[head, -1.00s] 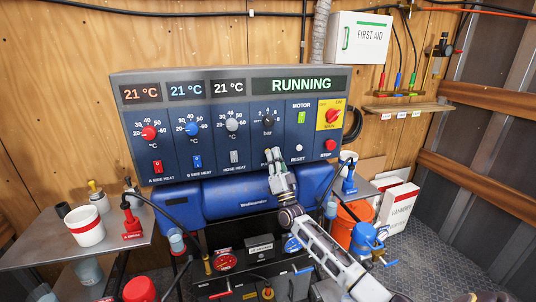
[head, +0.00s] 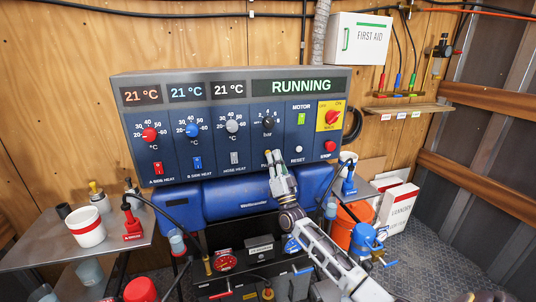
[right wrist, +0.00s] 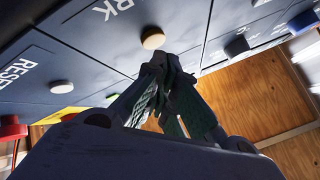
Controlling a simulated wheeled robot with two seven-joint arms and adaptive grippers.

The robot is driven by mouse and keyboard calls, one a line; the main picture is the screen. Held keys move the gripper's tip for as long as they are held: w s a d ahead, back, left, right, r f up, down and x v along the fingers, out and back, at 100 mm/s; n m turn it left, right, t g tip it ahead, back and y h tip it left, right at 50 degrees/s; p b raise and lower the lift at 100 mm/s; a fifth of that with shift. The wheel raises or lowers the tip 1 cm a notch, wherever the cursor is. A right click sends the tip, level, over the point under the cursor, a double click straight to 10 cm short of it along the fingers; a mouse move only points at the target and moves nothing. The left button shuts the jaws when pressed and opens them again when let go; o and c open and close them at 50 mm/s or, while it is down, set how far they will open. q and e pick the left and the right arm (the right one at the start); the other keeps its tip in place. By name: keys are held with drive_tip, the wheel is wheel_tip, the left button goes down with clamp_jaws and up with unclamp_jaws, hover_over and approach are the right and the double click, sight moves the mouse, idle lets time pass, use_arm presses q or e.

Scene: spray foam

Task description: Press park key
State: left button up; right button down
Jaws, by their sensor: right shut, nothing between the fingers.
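My right gripper (head: 268,154) is shut and empty at the panel's lower edge, below the black bar dial (head: 268,122). In the right wrist view, the shut fingertips (right wrist: 168,58) sit very close to the beige button, just beside its edge; I cannot tell whether they touch it. My left gripper is not in view.
The white reset button (head: 299,149) and red stop button (head: 330,146) are to the right on the panel. The display (head: 300,86) reads RUNNING. A blue tank (head: 225,198) lies under the panel. A side table (head: 30,240) with a white bucket (head: 86,227) is at left.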

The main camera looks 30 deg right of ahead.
drive_tip(key=shift+s, duration=0.15)
drive_tip(key=s+p, duration=0.1)
drive_tip(key=s, duration=0.1)
drive_tip(key=s+a+p, duration=0.1)
drive_tip(key=s+p, duration=0.1)
drive_tip(key=s, duration=0.1)
drive_tip(key=shift+s+a+p, duration=0.2)
drive_tip(key=shift+s+p, duration=0.1)
idle(0.6)
drive_tip(key=shift+y, duration=0.3)
idle(0.5)
